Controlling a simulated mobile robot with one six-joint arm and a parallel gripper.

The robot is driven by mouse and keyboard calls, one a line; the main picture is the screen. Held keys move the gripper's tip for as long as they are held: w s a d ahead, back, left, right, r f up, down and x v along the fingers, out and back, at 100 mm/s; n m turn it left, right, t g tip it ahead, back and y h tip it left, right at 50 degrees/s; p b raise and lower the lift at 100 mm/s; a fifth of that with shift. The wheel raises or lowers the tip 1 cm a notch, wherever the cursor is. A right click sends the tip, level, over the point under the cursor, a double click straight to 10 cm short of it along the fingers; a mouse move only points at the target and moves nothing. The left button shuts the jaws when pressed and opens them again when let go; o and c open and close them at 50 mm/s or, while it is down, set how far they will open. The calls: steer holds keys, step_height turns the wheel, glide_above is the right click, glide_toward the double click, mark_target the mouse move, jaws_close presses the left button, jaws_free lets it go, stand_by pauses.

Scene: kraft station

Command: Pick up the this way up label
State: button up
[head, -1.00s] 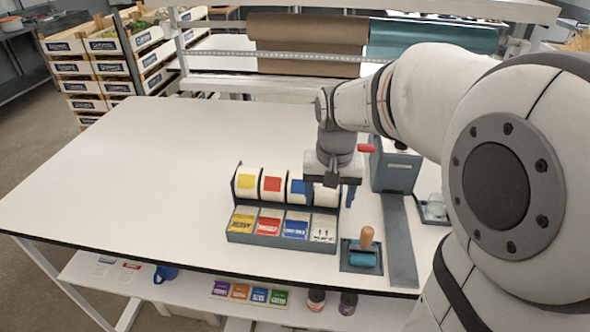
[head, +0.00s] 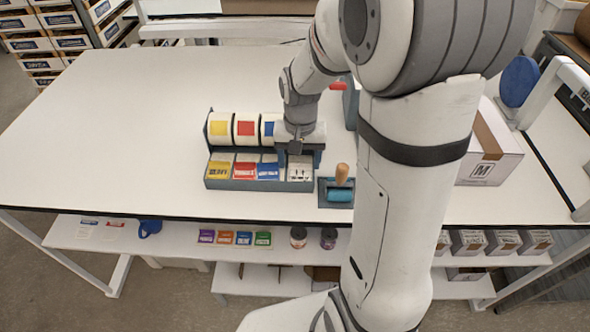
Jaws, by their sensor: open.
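The this way up label (head: 300,174) is white with black arrow marks. It lies in the rightmost front compartment of a grey label dispenser (head: 258,186). My gripper (head: 299,158) points down just above and behind this label, in front of the rightmost roll. It is open, with a finger to either side, and nothing shows between the fingers. Whether it touches the label cannot be told. The gripper partly hides the label's back edge and the roll behind.
Yellow (head: 219,170), red (head: 245,171) and blue (head: 269,171) labels fill the compartments to the left. A teal roller with a wooden handle (head: 341,176) stands close on the right. A carton (head: 490,165) is farther right. The table's left side is clear.

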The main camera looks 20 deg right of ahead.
mark_target(300, 168)
steer(key=shift+c, duration=0.5)
steer(key=c, duration=1)
steer(key=shift+o, duration=0.2)
step_height(300, 168, up, 17)
steer(key=p, duration=0.4)
